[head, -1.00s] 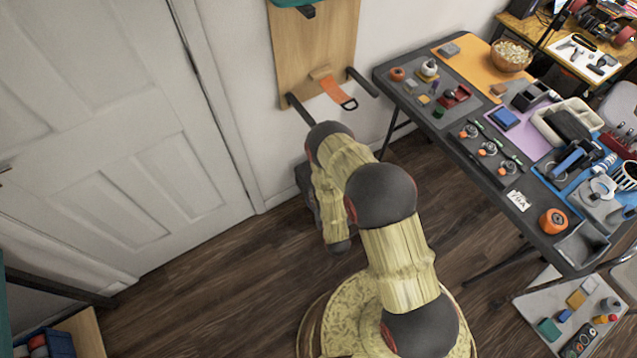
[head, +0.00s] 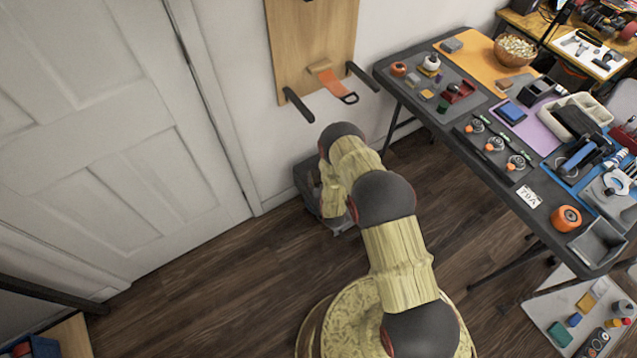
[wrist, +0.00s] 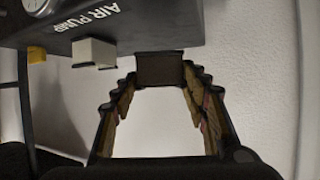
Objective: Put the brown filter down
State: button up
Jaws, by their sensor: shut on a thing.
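The brown filter (wrist: 160,69) is a small dark brown block in the wrist view. My gripper (wrist: 160,80) is shut on it, with a fingertip at each side of the block. The filter is close to the lower right of a dark box lettered AIR PUMP (wrist: 97,22); I cannot tell whether they touch. In the head view my arm hides the filter and the gripper.
The pump has a gauge (wrist: 33,5) and a pale block (wrist: 94,53) on its face. A grey boxy thing (head: 308,188) stands by the wall in the head view. A crowded dark table (head: 540,215) is at right; a wooden board (head: 310,45) hangs above.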

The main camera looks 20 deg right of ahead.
aim_at(319, 181)
notch_tip(319, 181, down, 4)
jog(key=shift+w+r+b, duration=0.1)
jog(key=shift+r+b, duration=0.05)
jog(key=shift+b, duration=0.9)
jog(key=shift+r, duration=0.15)
jog(key=o, duration=0.7)
jog(key=shift+f, duration=0.2)
jog(key=shift+c, duration=0.2)
jog(key=o, duration=0.4)
jog(key=shift+o, duration=0.4)
jog(key=shift+r, duration=0.15)
